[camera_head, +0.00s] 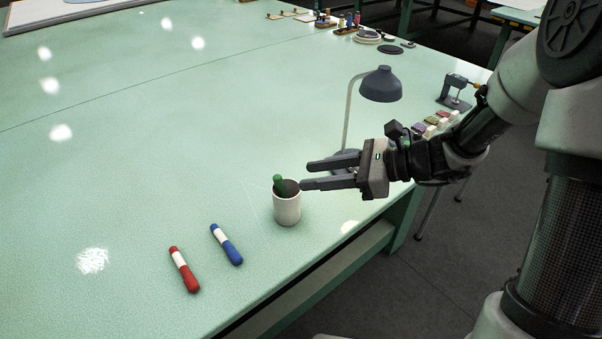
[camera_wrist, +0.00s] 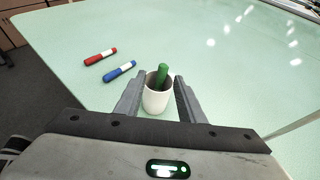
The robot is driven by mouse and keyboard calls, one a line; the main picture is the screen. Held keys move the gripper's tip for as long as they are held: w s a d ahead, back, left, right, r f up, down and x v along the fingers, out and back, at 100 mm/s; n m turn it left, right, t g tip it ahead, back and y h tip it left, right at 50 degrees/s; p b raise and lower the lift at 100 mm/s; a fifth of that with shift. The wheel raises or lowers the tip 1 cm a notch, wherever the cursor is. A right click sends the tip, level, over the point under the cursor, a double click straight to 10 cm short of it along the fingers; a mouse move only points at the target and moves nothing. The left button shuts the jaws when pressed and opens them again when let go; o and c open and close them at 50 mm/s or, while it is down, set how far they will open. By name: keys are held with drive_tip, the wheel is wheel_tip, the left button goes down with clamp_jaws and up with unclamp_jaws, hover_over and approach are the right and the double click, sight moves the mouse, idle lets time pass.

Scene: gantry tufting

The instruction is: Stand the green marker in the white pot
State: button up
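The white pot (camera_head: 287,208) stands upright on the green table near its front edge, and it also shows in the wrist view (camera_wrist: 155,101). The green marker (camera_head: 279,184) is inside the pot, leaning a little, with its upper end above the rim; its lower part is hidden by the pot wall. It also shows in the wrist view (camera_wrist: 161,74). My gripper (camera_head: 304,176) is open and empty, with its fingers just right of the pot's rim in the head view. In the wrist view the pot appears between the two fingertips (camera_wrist: 156,79). I cannot tell whether a finger touches the pot.
A red marker (camera_head: 184,270) and a blue marker (camera_head: 227,244) lie on the table left of the pot. A desk lamp (camera_head: 381,86) stands behind my gripper. Small blocks (camera_head: 437,124) and a clamp (camera_head: 455,92) sit at the right edge. The table's left side is clear.

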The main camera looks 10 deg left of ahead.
drive_tip(key=p+v, duration=0.1)
drive_tip(key=v, duration=1.1)
drive_tip(key=shift+d+r+p, duration=0.2)
drive_tip(key=shift+d+p, duration=0.1)
drive_tip(key=shift+p, duration=0.1)
drive_tip(key=s+r+n+g+h, duration=0.1)
drive_tip(key=s+r+n+h, duration=0.2)
drive_tip(key=s+n+h, duration=0.5)
drive_tip(key=s+d+r+n+t+h, duration=0.5)
drive_tip(key=s+d+n, duration=0.3)
drive_tip(key=n, duration=0.3)
wheel_tip(320, 180, up, 16)
drive_tip(key=p, duration=1.5)
drive_tip(key=shift+w+d+p, duration=0.2)
drive_tip(key=shift+d+p, duration=0.05)
drive_tip(key=shift+p, duration=0.05)
drive_tip(key=shift+r+p, duration=0.25)
drive_tip(key=shift+p, duration=0.1)
drive_tip(key=shift+c, duration=0.6)
